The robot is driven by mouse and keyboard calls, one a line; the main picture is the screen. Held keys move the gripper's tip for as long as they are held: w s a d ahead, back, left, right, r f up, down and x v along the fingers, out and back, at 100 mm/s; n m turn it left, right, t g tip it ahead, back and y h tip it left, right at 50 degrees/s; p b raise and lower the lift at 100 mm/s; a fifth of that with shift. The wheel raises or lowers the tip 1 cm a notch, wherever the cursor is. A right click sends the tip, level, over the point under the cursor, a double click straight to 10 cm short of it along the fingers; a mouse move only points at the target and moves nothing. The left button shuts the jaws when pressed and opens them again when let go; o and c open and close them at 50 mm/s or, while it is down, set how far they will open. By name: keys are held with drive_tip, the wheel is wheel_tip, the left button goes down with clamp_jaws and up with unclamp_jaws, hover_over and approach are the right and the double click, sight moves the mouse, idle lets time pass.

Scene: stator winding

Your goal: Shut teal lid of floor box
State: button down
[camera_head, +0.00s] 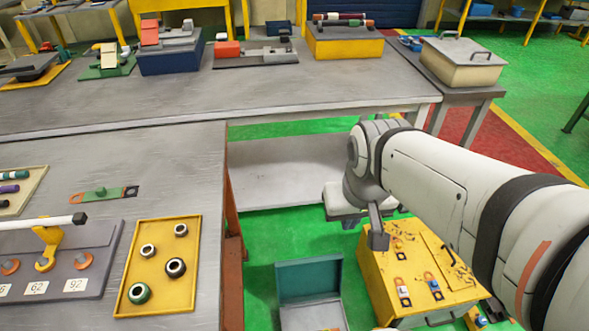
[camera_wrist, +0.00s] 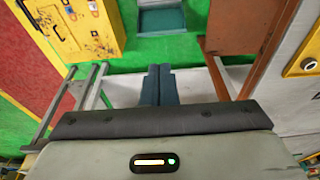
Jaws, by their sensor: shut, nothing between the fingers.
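The floor box (camera_head: 313,318) stands on the green floor in the head view, cut off by the bottom edge. Its teal lid (camera_head: 309,279) stands raised at the box's far side, so the box is open and its grey inside shows. In the wrist view the lid (camera_wrist: 162,20) is at the top middle. My gripper (camera_wrist: 158,69) has its two dark fingers together, with nothing between them. The fingertips are apart from the lid, on the lid's far side as seen from the head camera. The fingers cannot be made out in the head view.
A yellow cabinet (camera_head: 412,262) stands right of the box. The workbench (camera_head: 180,150) with its reddish leg (camera_head: 232,250) is on the left. A low grey shelf (camera_head: 275,170) lies behind. Green floor is clear between the shelf and the lid.

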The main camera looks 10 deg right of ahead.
drive_tip(key=shift+a, duration=0.15)
drive_tip(key=w+f+g+b, duration=0.1)
drive_tip(key=w+f+b, duration=0.4)
drive_tip(key=w+f, duration=0.7)
drive_tip(key=w+f+b, duration=0.6)
drive_tip(key=w+f, duration=0.4)
drive_tip(key=w, duration=0.4)
drive_tip(key=w+f+b, duration=0.2)
drive_tip(key=w+f, duration=0.2)
drive_tip(key=f, duration=0.4)
drive_tip(key=w+f+b, duration=0.2)
drive_tip(key=w+f, duration=0.2)
drive_tip(key=f, duration=0.4)
drive_tip(key=shift+g, duration=0.4)
drive_tip(key=f+b, duration=0.2)
drive_tip(key=f, duration=0.8)
drive_tip(key=w+f+b, duration=0.1)
drive_tip(key=f+b, duration=0.1)
drive_tip(key=f, duration=0.9)
drive_tip(key=f+b, duration=0.2)
drive_tip(key=f, duration=0.9)
drive_tip(key=shift+w+f, duration=0.2)
drive_tip(key=shift+w, duration=0.2)
drive_tip(key=shift+s+r, duration=0.1)
drive_tip(key=shift+s, duration=0.45)
